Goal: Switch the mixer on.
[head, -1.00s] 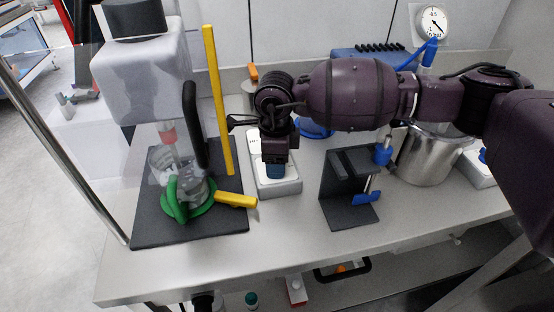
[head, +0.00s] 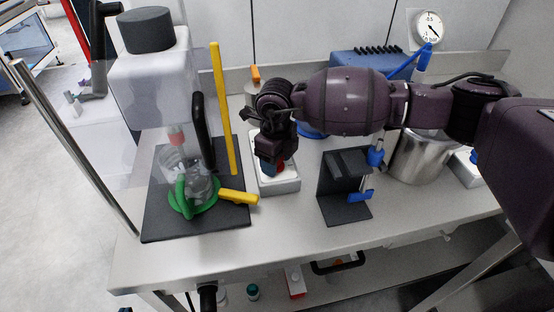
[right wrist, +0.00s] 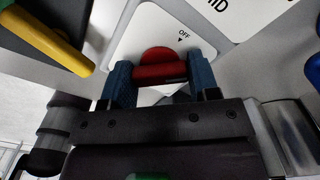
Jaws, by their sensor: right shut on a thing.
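The mixer (head: 150,75) stands at the left, a pale grey housing with a black cap over a glass vessel (head: 201,186). A white control box (head: 285,187) stands to its right on the bench. My right gripper (head: 275,168) is over this box. In the right wrist view, its two blue fingers (right wrist: 161,80) are shut on a red knob (right wrist: 158,56), one finger on each side. A printed OFF with a small triangle shows just beyond the knob. The knob's lower part is hidden by the gripper, and I cannot tell where it points. My left gripper is not in view.
A green ring (head: 190,210) with a yellow handle (head: 238,198) is around the vessel's base. A yellow upright bar (head: 222,110) stands beside the mixer. A dark stand (head: 340,190) and a steel pot (head: 423,160) are to the right. The bench front is clear.

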